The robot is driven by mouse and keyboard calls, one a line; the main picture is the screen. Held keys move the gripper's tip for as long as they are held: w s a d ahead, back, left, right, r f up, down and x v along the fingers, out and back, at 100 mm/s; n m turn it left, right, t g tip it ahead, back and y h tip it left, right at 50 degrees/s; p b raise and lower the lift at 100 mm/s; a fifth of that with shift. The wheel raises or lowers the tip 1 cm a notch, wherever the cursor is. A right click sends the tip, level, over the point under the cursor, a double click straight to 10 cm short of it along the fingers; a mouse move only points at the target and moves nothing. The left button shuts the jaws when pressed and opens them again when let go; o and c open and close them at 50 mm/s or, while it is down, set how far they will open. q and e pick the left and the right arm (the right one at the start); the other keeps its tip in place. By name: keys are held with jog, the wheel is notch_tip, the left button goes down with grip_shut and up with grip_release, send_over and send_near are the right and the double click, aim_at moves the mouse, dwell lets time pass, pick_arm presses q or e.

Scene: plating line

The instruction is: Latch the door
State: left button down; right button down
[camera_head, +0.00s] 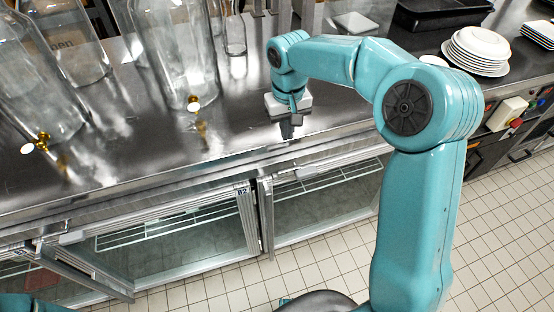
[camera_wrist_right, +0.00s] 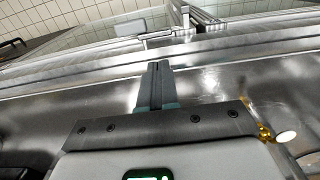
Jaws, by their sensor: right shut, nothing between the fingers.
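Glass-fronted cabinet doors run under the steel counter. The middle door (camera_head: 243,218) has a label reading B2 on its frame, and the right door (camera_head: 266,215) stands beside it. At the left, a door frame (camera_head: 95,272) juts out at an angle and looks ajar. Pale handle or latch pieces show on the right door's top rail (camera_head: 305,172) and near the left end of the B2 door (camera_head: 75,236). My right gripper (camera_head: 288,130) is shut and empty, above the counter's front part. Its closed fingers (camera_wrist_right: 155,72) point toward the counter edge in the wrist view. My left gripper is out of view.
Large glass dispensers with brass taps (camera_head: 195,105) stand on the counter (camera_head: 120,150) at the left. Stacked white plates (camera_head: 478,50) and a black tray (camera_head: 440,12) are at the upper right. The tiled floor (camera_head: 330,250) in front looks clear.

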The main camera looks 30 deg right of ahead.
send_near(297, 173)
jog(key=f, duration=0.2)
jog(key=w+a+f, duration=0.1)
jog(key=f, duration=0.1)
jog(key=a+f+p, duration=0.1)
jog(key=f, duration=0.1)
jog(key=shift+w+a, duration=0.2)
jog(key=shift+w, duration=0.2)
jog(key=shift+w+f, duration=0.1)
jog(key=shift+f, duration=0.3)
